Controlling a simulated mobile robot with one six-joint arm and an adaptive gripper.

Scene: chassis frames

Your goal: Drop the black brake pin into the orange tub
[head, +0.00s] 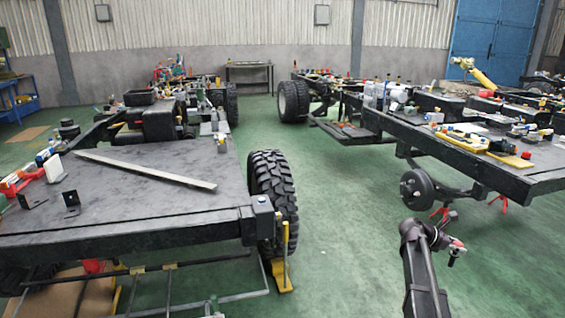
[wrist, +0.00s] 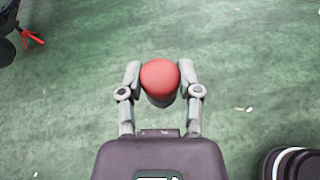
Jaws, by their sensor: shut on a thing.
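My gripper (wrist: 160,88) is shut on a red round-topped thing (wrist: 159,74) with a darker grey lower part, held between its two fingers above the green floor. The held thing looks red from above, not black; I cannot make out a black brake pin elsewhere. I cannot pick out an orange tub in either view.
A left chassis deck (head: 150,185) carries a long metal bar (head: 146,170) and brackets. A right chassis (head: 480,165) is crowded with small parts. A big tyre (head: 272,190) and a yellow stand (head: 283,268) stand by the left chassis. Green floor (head: 335,200) lies clear between.

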